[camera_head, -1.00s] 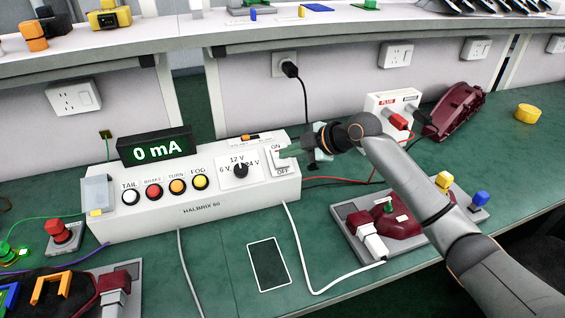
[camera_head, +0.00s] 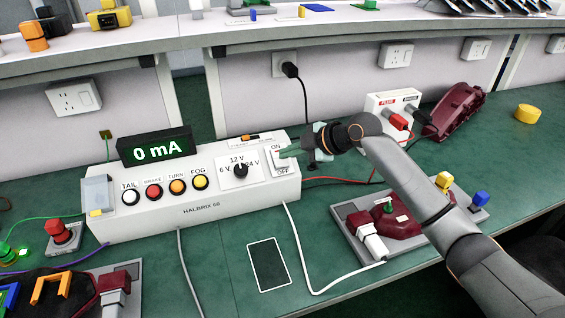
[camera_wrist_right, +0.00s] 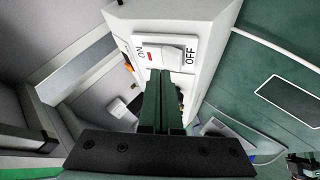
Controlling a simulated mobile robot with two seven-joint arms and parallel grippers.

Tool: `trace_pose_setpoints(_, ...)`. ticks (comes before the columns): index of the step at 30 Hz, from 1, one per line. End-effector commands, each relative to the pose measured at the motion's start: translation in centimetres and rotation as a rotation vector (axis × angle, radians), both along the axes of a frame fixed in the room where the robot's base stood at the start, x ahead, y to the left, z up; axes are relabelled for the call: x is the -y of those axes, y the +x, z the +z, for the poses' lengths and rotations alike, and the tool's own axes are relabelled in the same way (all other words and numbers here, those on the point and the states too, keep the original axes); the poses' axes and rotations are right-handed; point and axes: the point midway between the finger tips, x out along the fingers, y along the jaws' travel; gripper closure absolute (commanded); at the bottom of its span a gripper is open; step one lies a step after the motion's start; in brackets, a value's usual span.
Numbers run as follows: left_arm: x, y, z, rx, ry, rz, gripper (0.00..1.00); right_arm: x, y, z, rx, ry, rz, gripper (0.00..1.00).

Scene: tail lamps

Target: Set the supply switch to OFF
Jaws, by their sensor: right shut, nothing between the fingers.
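The supply switch (camera_head: 281,160) is a white rocker on the right end of the long white HALBRIX 60 supply box (camera_head: 200,211), marked ON above and OFF below. In the right wrist view the rocker (camera_wrist_right: 174,52) shows a red mark on its ON side; which way it is tilted is hard to tell. My right gripper (camera_head: 293,151) is shut and empty, its fingers pointing at the switch. In the wrist view its fingertips (camera_wrist_right: 160,73) overlap the near edge of the switch plate; I cannot tell whether they touch. My left gripper is not in view.
The box carries a display (camera_head: 156,147) reading 0 mA, several round buttons and a voltage knob (camera_head: 240,170). A terminal block (camera_head: 391,104) with red and black plugs stands behind my right arm. A lamp fixture (camera_head: 397,222) lies below it. A dark card (camera_head: 269,265) lies in front.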

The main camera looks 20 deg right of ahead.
Motion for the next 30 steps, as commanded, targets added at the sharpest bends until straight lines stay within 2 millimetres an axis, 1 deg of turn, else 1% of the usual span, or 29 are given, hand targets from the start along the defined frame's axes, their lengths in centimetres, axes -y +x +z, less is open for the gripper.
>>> trace_pose_setpoints(13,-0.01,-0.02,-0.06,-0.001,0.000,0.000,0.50,0.00,0.00,-0.02,0.000,0.000,0.000,1.00)
trace_pose_setpoints(21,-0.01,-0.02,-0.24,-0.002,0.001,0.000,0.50,0.00,0.12,-0.81,-0.001,0.000,0.000,1.00)
trace_pose_setpoints(30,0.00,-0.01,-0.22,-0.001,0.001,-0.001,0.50,-0.02,0.15,-0.85,0.000,0.000,0.000,1.00)
